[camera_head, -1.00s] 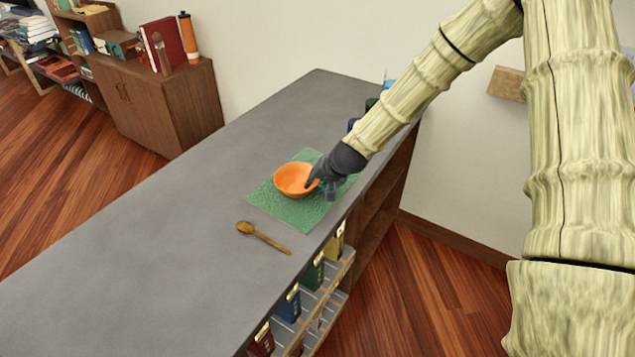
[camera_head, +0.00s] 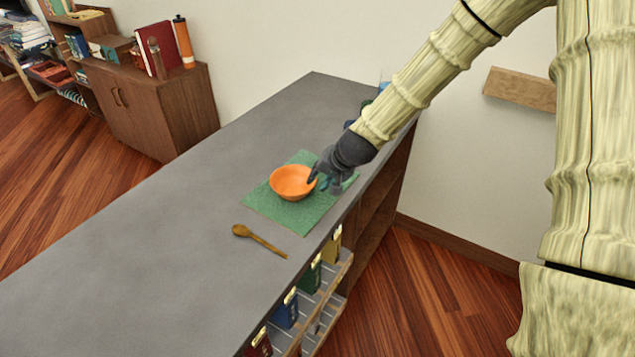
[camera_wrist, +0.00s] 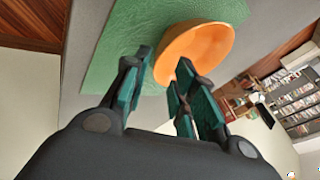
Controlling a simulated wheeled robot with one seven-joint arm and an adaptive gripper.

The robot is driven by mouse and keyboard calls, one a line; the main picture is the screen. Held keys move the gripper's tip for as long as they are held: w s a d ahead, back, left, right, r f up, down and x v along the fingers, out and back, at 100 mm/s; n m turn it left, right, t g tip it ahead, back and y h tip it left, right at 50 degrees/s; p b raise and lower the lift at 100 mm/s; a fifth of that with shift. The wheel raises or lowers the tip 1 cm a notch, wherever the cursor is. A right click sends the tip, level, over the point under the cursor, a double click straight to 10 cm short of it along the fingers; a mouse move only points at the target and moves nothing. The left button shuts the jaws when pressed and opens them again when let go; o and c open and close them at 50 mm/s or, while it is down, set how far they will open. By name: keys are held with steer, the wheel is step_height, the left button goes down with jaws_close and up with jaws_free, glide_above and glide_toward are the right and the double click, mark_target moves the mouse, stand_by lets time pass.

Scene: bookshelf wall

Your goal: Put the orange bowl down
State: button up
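The orange bowl (camera_head: 292,184) stands upright on the green mat (camera_head: 302,219), which lies on the grey counter. My gripper (camera_head: 325,183) is at the bowl's right side, close to its rim. In the wrist view my gripper (camera_wrist: 164,62) has its two dark green fingers spread apart. One finger overlaps the orange bowl (camera_wrist: 200,50) in that view and the other is seen against the green mat (camera_wrist: 110,50). Whether a finger touches the rim cannot be told.
A wooden spoon (camera_head: 258,239) lies on the grey counter (camera_head: 150,260) in front of the mat. Small dark items stand at the counter's far right end, partly behind my arm. Shelves with boxes (camera_head: 287,312) are under the right edge. The counter's left side is clear.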

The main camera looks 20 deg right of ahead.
steer(key=b+v, duration=0.1)
steer(key=v, duration=0.5)
stand_by(0.3)
